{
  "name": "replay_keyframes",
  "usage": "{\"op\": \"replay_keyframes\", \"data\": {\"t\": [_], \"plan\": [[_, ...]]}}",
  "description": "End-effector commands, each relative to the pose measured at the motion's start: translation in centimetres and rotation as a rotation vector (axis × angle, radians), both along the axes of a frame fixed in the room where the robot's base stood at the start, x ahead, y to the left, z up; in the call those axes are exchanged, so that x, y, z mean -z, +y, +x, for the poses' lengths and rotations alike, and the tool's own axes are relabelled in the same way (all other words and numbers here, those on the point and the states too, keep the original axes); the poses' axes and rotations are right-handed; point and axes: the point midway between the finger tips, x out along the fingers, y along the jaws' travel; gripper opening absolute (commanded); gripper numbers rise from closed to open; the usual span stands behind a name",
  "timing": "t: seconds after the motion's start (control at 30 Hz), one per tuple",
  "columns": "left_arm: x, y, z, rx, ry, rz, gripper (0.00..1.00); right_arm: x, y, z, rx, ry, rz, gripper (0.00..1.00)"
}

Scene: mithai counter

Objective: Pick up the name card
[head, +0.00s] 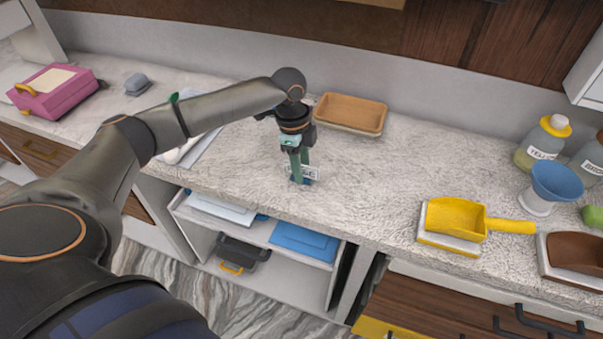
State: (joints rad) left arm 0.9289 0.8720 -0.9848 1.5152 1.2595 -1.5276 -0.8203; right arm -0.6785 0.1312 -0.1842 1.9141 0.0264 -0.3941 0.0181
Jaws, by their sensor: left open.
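The name card (308,172) is a small pale card with dark lettering, standing in a blue base on the marble counter (375,185) near its front edge. My left gripper (299,173) points down right at the card, with its green fingers in front of part of the card and its lettering. The gripper is open. I cannot tell whether the fingers touch the card. My right gripper is not in view.
A brown tray (351,113) lies behind the gripper. A yellow scoop (456,217), a blue funnel (557,180) and a yellow-capped bottle (543,142) stand to the right. A pink box (57,90) is at far left.

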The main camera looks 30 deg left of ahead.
Motion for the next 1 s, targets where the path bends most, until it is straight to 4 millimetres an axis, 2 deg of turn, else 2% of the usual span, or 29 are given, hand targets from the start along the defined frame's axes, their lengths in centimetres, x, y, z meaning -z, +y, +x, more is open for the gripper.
{"op": "replay_keyframes", "data": {"t": [0.23, 0.6, 1.0], "plan": [[0.03, 0.00, 0.00, 0.000, 0.000, 0.000, 0.42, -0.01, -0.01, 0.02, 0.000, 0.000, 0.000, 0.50], [0.03, 0.00, -0.02, 0.000, 0.001, 0.000, 0.01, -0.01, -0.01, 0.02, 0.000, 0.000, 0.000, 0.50], [0.01, 0.02, -0.01, 0.000, 0.000, 0.000, 0.00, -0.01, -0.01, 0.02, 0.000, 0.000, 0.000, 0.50]]}}
